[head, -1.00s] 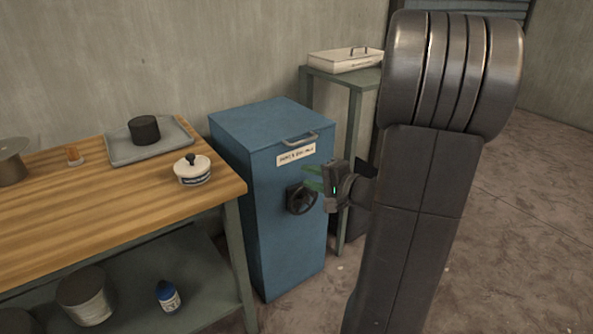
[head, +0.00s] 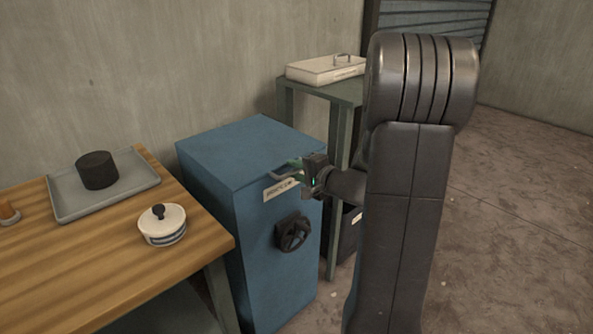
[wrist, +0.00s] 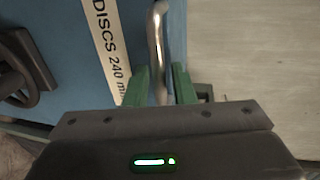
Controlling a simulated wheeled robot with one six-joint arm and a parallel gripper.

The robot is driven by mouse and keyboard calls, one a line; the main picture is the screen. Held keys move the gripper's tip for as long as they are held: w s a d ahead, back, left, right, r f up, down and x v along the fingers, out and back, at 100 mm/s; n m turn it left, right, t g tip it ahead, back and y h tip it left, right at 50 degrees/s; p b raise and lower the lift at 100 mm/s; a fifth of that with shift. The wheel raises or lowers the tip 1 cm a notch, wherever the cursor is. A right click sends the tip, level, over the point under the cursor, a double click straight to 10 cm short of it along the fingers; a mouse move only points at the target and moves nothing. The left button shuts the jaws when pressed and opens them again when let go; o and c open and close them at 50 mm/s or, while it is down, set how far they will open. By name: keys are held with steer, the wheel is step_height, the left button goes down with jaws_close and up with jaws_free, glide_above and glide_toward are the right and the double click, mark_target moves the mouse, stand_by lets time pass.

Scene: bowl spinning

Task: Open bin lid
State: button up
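The blue bin (head: 262,250) stands on the floor, and its flat lid (head: 245,150) is closed. A metal handle (wrist: 157,40) sits at the lid's front edge; in the head view my gripper partly hides it. My gripper (head: 297,168) is at the front of the bin, at handle height. In the wrist view its two green fingers (wrist: 160,85) are apart, one on each side of the handle bar. A gap shows on both sides of the bar, so the fingers do not look closed on it. A white label (wrist: 112,45) is beside the handle.
A black handwheel (head: 293,232) is on the bin's front, below the label. A green table (head: 345,92) with a white box (head: 325,68) stands behind.

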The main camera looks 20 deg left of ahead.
jaws_close()
steer(key=shift+r, duration=0.1)
